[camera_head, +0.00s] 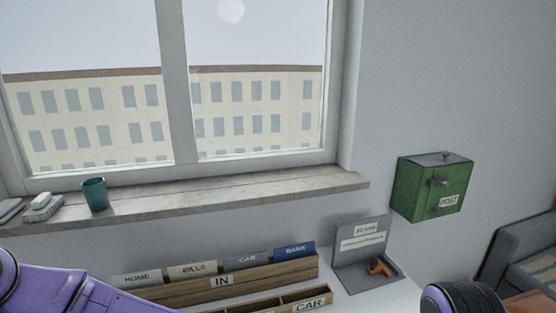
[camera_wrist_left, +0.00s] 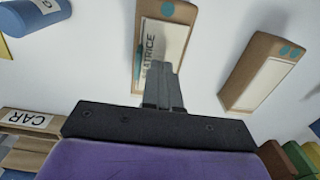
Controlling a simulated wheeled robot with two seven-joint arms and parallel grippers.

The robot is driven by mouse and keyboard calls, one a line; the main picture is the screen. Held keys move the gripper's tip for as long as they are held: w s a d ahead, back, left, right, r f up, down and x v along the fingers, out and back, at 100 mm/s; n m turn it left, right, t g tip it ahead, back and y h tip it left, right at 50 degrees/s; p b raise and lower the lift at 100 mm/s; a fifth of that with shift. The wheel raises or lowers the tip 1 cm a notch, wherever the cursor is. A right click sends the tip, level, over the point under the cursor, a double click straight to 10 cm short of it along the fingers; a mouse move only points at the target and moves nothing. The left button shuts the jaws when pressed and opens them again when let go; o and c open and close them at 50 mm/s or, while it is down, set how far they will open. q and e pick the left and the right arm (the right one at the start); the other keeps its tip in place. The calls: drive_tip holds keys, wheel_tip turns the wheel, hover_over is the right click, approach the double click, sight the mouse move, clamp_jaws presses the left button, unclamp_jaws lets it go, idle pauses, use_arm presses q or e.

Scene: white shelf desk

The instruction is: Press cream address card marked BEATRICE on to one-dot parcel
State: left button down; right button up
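The one-dot parcel (camera_wrist_left: 181,12) is a brown block with a single teal dot, at the top middle of the left wrist view. A cream card (camera_wrist_left: 169,45) marked with letters ending in ATRICE lies along its face. My left gripper (camera_wrist_left: 160,68) is over the card's lower part, with its fingers together, and hides the parcel's near end. I cannot tell whether the fingertips touch the card. I see no card edge between the fingers. My right gripper is out of view; only part of my right arm shows at the head view's lower right.
A two-dot parcel (camera_wrist_left: 251,45) with a cream panel lies to the right. A blue cylinder (camera_wrist_left: 36,14) is at upper left. A wooden sorter (camera_head: 219,293) marked IN, a grey stand (camera_head: 360,232) and a green POST box (camera_head: 432,188) show in the head view.

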use_arm(q)
drive_tip(key=shift+f, duration=0.65)
idle(0.7)
idle(0.5)
wheel_tip(320, 180, up, 8)
drive_tip(key=p, duration=0.9)
drive_tip(key=shift+p, duration=0.35)
